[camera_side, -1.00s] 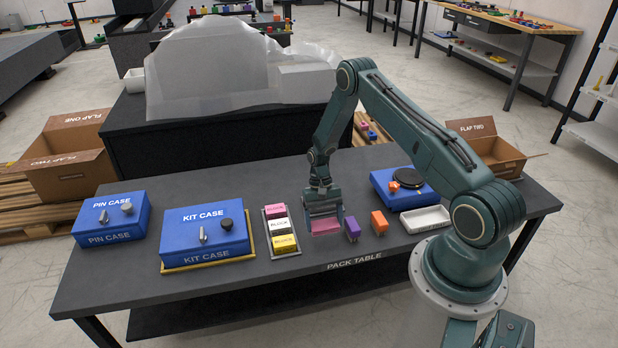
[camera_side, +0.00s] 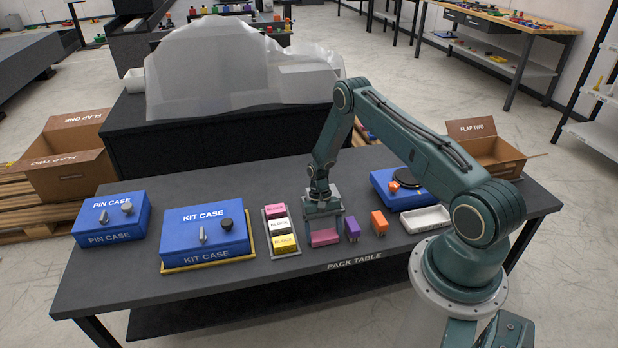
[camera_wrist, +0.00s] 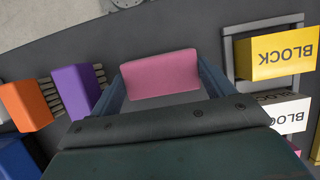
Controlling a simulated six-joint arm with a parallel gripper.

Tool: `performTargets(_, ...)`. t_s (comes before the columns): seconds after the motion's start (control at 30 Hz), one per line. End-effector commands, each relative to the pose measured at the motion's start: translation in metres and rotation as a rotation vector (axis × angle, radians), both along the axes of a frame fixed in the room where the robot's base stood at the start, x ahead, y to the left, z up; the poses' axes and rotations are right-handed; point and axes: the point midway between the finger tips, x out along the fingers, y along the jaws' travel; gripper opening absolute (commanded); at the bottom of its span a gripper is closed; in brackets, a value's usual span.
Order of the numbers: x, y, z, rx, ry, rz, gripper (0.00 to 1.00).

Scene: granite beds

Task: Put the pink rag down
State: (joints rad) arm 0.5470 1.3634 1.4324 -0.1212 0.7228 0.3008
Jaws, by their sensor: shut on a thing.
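The pink rag (camera_side: 324,237) is a small folded pad between the fingers of my gripper (camera_side: 323,226) at the front middle of the pack table (camera_side: 352,256). In the wrist view the rag (camera_wrist: 160,73) spans the space between the two fingers of my gripper (camera_wrist: 162,85), which is shut on it. The rag is at or close above the tabletop; I cannot tell whether it touches.
A purple connector (camera_side: 352,229) and an orange one (camera_side: 379,222) stand close to the right. A rack (camera_side: 283,254) with pink, white and yellow blocks is close on the left. A white tray (camera_side: 425,219) and the blue kit case (camera_side: 206,231) lie farther out.

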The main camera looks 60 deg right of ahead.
Motion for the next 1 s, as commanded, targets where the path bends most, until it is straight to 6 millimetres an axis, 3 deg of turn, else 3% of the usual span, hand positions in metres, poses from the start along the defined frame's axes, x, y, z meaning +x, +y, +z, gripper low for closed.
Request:
performTargets(0.3, 0.0, 0.0, -0.003, 0.0, 0.0, 0.0, 0.63)
performTargets(0.33, 0.0, 0.0, -0.003, 0.0, 0.0, 0.0, 0.87)
performTargets(0.4, 0.0, 0.0, -0.003, 0.0, 0.0, 0.0, 1.0)
performTargets(0.77, 0.0, 0.0, -0.001, 0.0, 0.0, 0.0, 1.0)
performTargets(1.0, 0.005, -0.005, 0.016, -0.001, -0.002, 0.0, 1.0)
